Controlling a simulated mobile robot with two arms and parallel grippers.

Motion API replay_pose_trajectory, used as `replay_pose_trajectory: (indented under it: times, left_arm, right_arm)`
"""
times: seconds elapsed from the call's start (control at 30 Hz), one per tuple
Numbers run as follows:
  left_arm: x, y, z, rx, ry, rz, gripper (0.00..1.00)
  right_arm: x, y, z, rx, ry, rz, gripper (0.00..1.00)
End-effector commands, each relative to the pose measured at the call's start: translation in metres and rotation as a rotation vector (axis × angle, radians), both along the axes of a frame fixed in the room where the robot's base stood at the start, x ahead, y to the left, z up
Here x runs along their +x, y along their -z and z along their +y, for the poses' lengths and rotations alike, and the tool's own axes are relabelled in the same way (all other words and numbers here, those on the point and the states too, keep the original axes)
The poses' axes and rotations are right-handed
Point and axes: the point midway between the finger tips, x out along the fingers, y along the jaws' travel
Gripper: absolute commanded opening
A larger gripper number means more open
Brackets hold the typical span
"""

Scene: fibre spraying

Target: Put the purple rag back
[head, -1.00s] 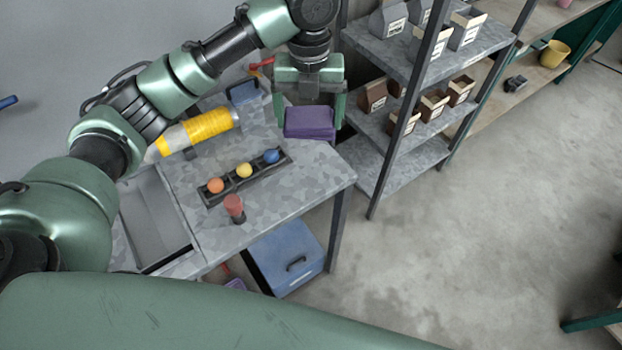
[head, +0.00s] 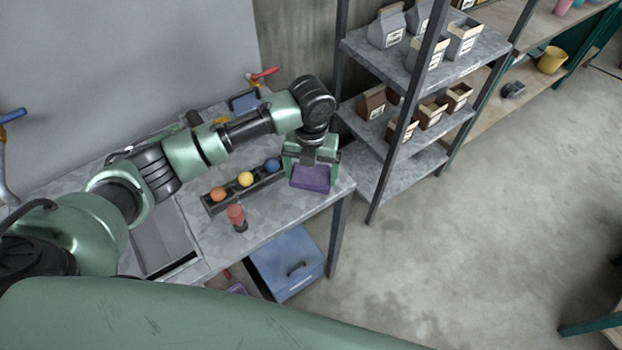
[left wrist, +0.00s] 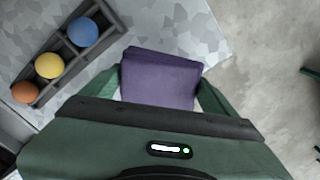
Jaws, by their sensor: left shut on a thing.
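The purple rag (head: 311,178) is a folded dark purple block, held between the fingers of my left gripper (head: 312,172). In the head view it is over the right end of the grey worktable (head: 265,211), beside the black ball rack. In the left wrist view the rag (left wrist: 160,80) sits between the two green fingers of the gripper (left wrist: 160,88). Whether the rag touches the tabletop cannot be told. My right gripper is not in view.
The black rack (head: 232,192) holds an orange, a yellow and a blue ball. A red-topped object (head: 236,215) stands in front of it. A blue lidded box (head: 289,262) is below the table. A metal shelf (head: 400,175) with small cartons stands to the right.

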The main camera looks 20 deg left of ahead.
Motion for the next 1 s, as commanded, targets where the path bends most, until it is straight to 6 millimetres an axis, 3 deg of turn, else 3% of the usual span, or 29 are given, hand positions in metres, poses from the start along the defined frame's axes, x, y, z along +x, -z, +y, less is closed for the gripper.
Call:
replay_pose_trajectory:
  times: [0.3,0.7,0.73,0.77,1.0]
  left_arm:
    - [-0.001,0.04,0.0,0.001,-0.001,0.001,0.56]
    - [0.0,0.046,0.0,0.002,-0.001,0.001,0.56]
    - [0.0,0.046,0.0,0.002,-0.001,0.0,0.94]
    - [0.0,0.045,0.0,0.002,0.0,0.0,1.0]
    - [0.0,0.044,0.0,0.001,0.0,0.0,1.0]
  right_arm:
    - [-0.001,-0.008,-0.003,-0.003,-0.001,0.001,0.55]
    - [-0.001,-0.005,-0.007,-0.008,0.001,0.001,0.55]
    - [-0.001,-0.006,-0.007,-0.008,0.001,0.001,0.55]
    - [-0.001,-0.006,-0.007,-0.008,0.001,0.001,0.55]
    - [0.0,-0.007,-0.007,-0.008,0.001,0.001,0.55]
